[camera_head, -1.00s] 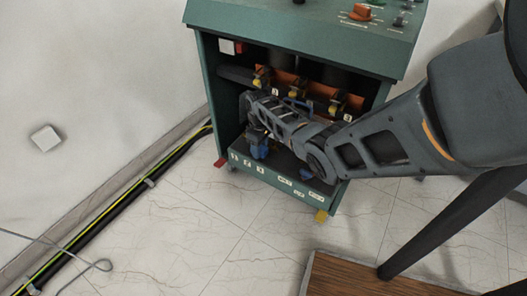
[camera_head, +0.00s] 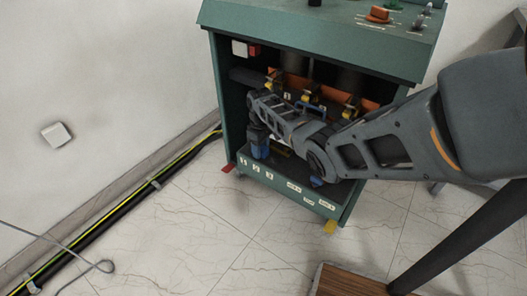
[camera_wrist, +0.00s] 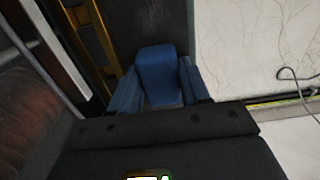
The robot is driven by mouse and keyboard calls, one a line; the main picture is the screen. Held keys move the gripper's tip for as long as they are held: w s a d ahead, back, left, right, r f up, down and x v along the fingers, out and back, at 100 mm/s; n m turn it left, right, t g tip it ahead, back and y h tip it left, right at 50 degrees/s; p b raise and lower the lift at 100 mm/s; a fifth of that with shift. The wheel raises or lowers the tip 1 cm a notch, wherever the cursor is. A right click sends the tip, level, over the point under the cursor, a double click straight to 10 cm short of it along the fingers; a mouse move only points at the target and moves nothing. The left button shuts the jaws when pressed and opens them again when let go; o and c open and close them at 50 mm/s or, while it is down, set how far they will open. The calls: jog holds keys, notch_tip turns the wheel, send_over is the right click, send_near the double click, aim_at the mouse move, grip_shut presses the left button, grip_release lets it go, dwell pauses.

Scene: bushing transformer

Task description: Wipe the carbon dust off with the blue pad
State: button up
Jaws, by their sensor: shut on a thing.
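The blue pad (camera_wrist: 158,72) sits between the two fingers of my gripper (camera_wrist: 157,95) in the wrist view. The fingers are also blue and close on it from both sides. In the head view my gripper (camera_head: 259,143) is inside the open front of the green cabinet (camera_head: 226,92), low at its left side, just above the dark floor of the cabinet. My arm links hide much of the interior. In the wrist view a dark surface (camera_wrist: 160,22) with faint pale marks lies beyond the pad. I cannot tell whether these marks are carbon dust, or whether the pad touches the surface.
Orange parts with yellow-tipped terminals (camera_head: 275,88) stand behind my arm in the cabinet. A control panel with an orange knob (camera_head: 379,14) tops it. A black and yellow cable (camera_head: 130,195) runs along the wall. A wooden-topped item (camera_head: 346,281) stands at bottom right.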

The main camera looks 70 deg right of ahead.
jog(key=shift+w+d+b, duration=0.15)
jog(key=shift+w+b, duration=0.4)
jog(key=shift+w, duration=0.3)
jog(key=shift+w+d+b, duration=0.15)
jog(key=shift+w+b, duration=0.45)
jog(key=shift+b, duration=0.05)
jog(key=shift+w+d+b, duration=0.15)
jog(key=shift+w+b, duration=0.45)
jog(key=shift+r, duration=0.1)
jog(key=shift+r, duration=0.15)
jog(key=shift+r+p, duration=1.15)
jog(key=shift+p, duration=0.2)
jog(key=w+a+p, duration=0.3)
jog(key=a+p, duration=0.4)
jog(key=a, duration=0.4)
jog(key=shift+a, duration=0.3)
